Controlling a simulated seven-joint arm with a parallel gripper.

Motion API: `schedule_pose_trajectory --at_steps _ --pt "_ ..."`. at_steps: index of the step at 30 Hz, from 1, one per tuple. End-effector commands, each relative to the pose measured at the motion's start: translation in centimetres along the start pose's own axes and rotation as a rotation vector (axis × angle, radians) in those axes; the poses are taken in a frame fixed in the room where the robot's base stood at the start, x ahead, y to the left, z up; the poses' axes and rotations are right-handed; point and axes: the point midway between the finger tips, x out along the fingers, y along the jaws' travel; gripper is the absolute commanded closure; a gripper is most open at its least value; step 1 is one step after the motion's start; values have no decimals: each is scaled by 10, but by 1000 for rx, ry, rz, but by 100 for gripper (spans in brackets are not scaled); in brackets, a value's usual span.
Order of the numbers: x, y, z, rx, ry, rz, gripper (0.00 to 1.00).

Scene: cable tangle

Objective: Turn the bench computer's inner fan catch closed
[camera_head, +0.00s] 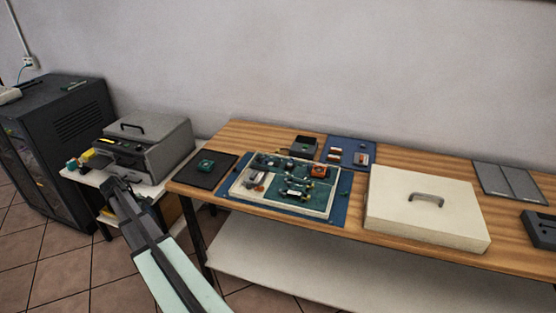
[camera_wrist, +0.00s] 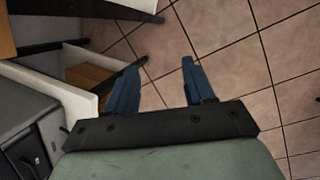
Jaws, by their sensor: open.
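The bench computer looks to be the open, light-rimmed tray (camera_head: 326,213) of electronics on a blue mat in the head view. Green boards (camera_head: 290,209) and several small parts lie in it, including an orange-red part (camera_head: 320,171) at its back right. The inner fan catch is too small to pick out, so I cannot tell its position. My gripper (camera_wrist: 158,82) is open and empty in the wrist view, its two blue fingers apart above the tiled floor. In the head view my arm reaches up at the left, in front of the printer stand and well left of the tray.
The wooden workbench (camera_head: 395,163) also holds a cream lidded case (camera_head: 400,215), a black mat (camera_head: 227,162) with a teal part (camera_head: 206,164), and grey panels (camera_head: 510,182). A grey printer (camera_head: 165,145) on a white stand and a dark cabinet (camera_head: 70,120) stand left.

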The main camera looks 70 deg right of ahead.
Motion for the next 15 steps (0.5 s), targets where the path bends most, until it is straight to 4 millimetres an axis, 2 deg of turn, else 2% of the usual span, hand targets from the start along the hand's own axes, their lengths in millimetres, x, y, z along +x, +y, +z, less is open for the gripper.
schedule_pose_trajectory --at_steps 1,5,8,15 --pt "-15 24 6 0 2 15 47" --pt "-48 69 29 -12 -4 50 47" --pt "-69 102 57 -10 -9 63 47" --pt "-66 141 146 58 6 -3 47"
